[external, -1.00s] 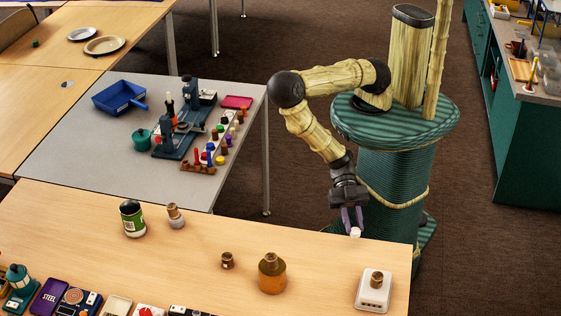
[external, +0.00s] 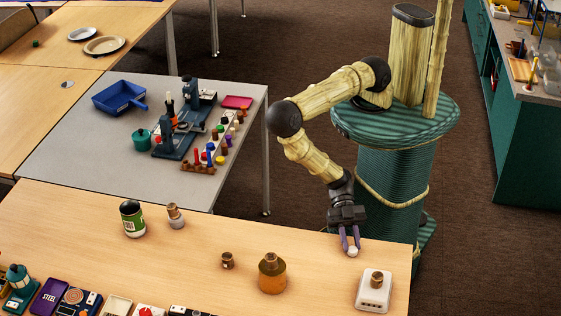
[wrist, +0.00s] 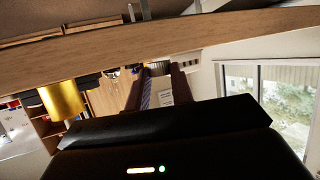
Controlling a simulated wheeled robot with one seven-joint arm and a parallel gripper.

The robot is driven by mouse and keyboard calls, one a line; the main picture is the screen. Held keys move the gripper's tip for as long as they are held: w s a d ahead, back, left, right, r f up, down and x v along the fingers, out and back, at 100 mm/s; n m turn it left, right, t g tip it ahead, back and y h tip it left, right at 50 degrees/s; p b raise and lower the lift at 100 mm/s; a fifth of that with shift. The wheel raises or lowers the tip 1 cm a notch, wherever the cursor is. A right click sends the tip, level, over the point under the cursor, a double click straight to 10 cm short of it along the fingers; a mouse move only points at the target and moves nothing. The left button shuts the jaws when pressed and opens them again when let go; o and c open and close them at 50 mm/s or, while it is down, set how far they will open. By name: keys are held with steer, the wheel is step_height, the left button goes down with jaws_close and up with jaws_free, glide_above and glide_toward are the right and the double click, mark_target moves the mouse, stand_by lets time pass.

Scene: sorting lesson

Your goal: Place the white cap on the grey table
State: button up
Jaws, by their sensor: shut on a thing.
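The white cap (external: 352,253) is small and pale, held between the purple fingertips of my gripper (external: 351,246). My gripper is shut on it, pointing down at the far right edge of the wooden table. I cannot tell whether the cap touches the wood. In the wrist view a pale patch (wrist: 160,91) shows between the fingers, likely the cap. The grey table (external: 75,155) stands to the left, beyond the wooden table and well away from my gripper.
The grey table holds a blue dustpan (external: 119,97), a teal pot (external: 140,139), a blue stand and several coloured pieces; its left front is bare. On the wooden table (external: 190,270) are an orange bottle (external: 271,276), a white scale (external: 373,292) and a green-labelled can (external: 132,219).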

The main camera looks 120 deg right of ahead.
steer(key=shift+f, duration=0.3)
steer(key=o, duration=1)
steer(key=shift+r, duration=0.1)
steer(key=shift+c, duration=0.2)
steer(key=p+v, duration=0.4)
steer(key=v, duration=1.3)
steer(key=shift+w+d, duration=0.25)
steer(key=shift+d, duration=0.15)
steer(key=shift+w, duration=0.1)
